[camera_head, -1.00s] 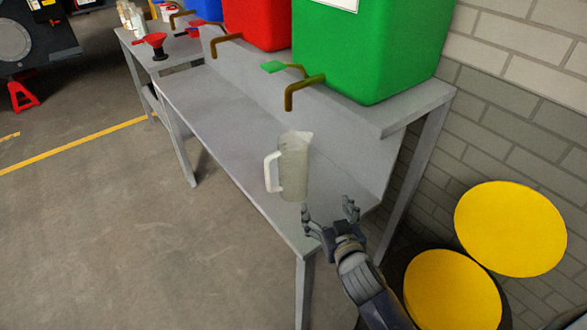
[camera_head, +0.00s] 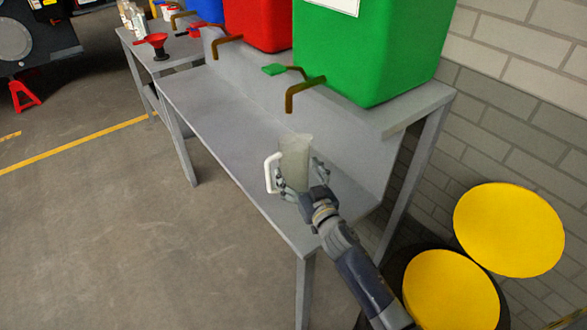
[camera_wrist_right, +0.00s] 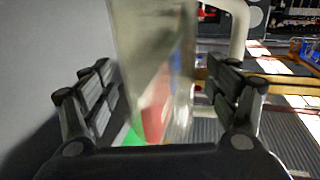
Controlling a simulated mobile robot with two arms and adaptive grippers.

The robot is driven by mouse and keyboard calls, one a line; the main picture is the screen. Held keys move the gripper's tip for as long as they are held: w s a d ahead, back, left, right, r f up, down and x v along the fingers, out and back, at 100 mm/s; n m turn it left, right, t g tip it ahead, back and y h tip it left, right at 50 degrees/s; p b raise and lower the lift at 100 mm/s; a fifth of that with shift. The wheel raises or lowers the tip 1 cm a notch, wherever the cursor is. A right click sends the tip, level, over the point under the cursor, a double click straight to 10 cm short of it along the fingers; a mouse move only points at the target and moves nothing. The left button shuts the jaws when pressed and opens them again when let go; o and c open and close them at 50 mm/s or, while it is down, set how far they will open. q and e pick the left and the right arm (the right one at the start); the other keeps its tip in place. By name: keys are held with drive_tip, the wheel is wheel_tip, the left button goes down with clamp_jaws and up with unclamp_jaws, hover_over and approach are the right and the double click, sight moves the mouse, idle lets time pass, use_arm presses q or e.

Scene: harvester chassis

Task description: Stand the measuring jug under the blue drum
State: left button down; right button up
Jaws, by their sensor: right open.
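The measuring jug (camera_head: 294,158), clear and greyish with a white handle on its left, stands upright on the grey bench near its front end, below and in front of the green drum's tap. My right gripper (camera_head: 304,178) is open with its fingers on either side of the jug. In the right wrist view the jug (camera_wrist_right: 155,70) stands between the spread fingers (camera_wrist_right: 160,100), and I cannot tell whether they touch it. The blue drum (camera_head: 208,10) shows partly at the top, beyond the red drum. My left gripper is not in view.
The red drum (camera_head: 257,25) and green drum (camera_head: 370,50) stand on the raised shelf with taps over the bench (camera_head: 215,120). The bench surface beyond the jug is clear. Yellow-topped barrels (camera_head: 510,230) stand at the right.

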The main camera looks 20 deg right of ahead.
drive_tip(key=w, duration=0.4)
drive_tip(key=shift+a+r, duration=0.1)
drive_tip(key=shift+s, duration=0.1)
drive_tip(key=c, duration=0.9)
drive_tip(key=shift+c, duration=0.5)
drive_tip(key=shift+r, duration=0.15)
